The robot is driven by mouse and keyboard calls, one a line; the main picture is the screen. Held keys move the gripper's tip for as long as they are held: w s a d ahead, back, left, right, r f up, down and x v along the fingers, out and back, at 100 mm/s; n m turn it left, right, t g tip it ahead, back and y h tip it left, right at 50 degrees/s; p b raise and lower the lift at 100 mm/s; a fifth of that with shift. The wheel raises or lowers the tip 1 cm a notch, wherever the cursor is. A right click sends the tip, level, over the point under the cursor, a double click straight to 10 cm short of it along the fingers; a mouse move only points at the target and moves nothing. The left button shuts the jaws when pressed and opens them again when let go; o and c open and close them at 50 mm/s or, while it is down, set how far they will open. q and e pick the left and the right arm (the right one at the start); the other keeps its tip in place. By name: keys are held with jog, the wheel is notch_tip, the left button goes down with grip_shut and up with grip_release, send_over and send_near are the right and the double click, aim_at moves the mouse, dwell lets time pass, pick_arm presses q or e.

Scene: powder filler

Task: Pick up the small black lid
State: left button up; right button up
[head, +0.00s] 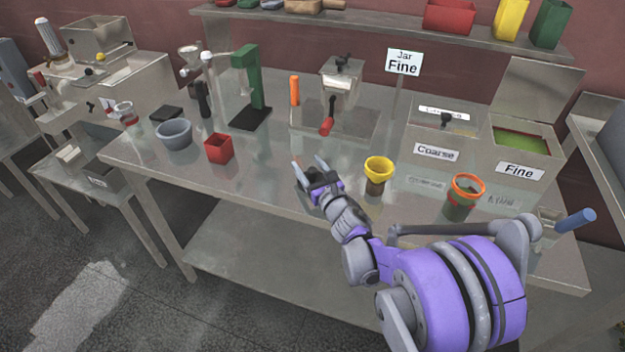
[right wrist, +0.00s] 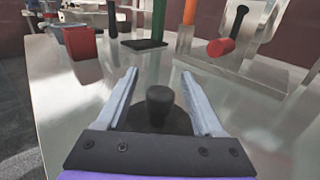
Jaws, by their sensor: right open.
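The small black lid (right wrist: 160,108), round with an upright knob, shows in the right wrist view. It lies on the steel table (head: 270,180) between the fingers of my right gripper. In the head view I cannot tell the lid from the dark parts of the gripper. My right gripper (head: 310,163) is open, low over the table's front part; its two grey fingers also show in the right wrist view (right wrist: 159,75), one on each side of the knob. I see no contact with the knob. My left gripper is out of view.
A yellow-rimmed jar (head: 378,176) and an orange-rimmed jar (head: 464,196) stand right of the gripper. A red cup (head: 219,148) and grey bowl (head: 173,134) stand left. Behind are a green stand (head: 249,80), an orange cylinder (head: 295,91) and a red-handled grinder (head: 340,84).

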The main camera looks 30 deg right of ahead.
jog(key=shift+w, duration=0.4)
jog(key=shift+c, duration=0.3)
grip_shut()
